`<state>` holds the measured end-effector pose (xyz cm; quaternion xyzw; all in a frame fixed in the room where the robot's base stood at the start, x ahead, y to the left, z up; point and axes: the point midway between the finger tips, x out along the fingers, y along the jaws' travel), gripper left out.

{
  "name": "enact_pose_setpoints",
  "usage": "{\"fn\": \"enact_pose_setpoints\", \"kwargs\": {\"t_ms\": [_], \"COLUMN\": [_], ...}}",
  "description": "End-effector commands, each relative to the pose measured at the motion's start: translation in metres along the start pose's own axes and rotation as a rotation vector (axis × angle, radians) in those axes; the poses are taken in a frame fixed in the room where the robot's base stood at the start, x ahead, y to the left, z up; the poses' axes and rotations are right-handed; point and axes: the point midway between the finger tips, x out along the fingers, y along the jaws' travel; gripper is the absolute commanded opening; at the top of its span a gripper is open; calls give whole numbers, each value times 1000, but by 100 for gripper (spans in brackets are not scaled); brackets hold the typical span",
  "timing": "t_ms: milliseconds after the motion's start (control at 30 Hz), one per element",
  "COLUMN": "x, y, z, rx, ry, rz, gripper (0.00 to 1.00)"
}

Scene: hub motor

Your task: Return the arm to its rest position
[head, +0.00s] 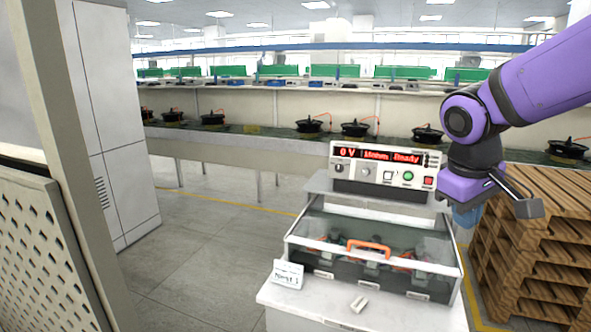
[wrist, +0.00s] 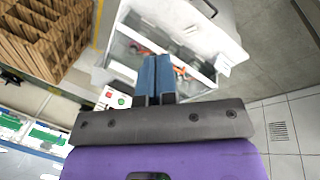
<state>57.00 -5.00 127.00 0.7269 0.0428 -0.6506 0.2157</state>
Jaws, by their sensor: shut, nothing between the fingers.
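My purple arm (head: 540,75) reaches in from the upper right in the head view. My gripper (head: 464,215) hangs at its end, to the right of the tester, its fingers partly hidden behind the dark wrist bracket. In the wrist view the blue fingers of my gripper (wrist: 154,72) are together and hold nothing. The tester's display panel (head: 385,165) reads "0 V" and "Ready". In front of it is a clear-lidded box (head: 372,245) with an orange handle (head: 368,244), its lid down. The box also shows below the fingers in the wrist view (wrist: 128,52).
Stacked wooden pallets (head: 535,240) stand right of the tester, close to my gripper. A small sign (head: 287,274) and a small pale item (head: 358,304) are on the white stand. A long bench (head: 230,145) with several black motors runs behind. Floor is clear at left.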

Motion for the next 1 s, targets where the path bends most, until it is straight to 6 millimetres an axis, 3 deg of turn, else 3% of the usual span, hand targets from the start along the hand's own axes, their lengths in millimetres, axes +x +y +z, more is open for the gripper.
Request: {"fn": "enact_pose_setpoints", "kwargs": {"t_ms": [200,500,700,1000], "x": [-29,-54,-61,-61], "y": [3,-8,-16,-19], "z": [50,109,130,134], "rx": [153,335,404,419], "ry": [114,267,331,345], "rz": [-68,-135,-154,-159], "gripper": [0,0,0,0]}}
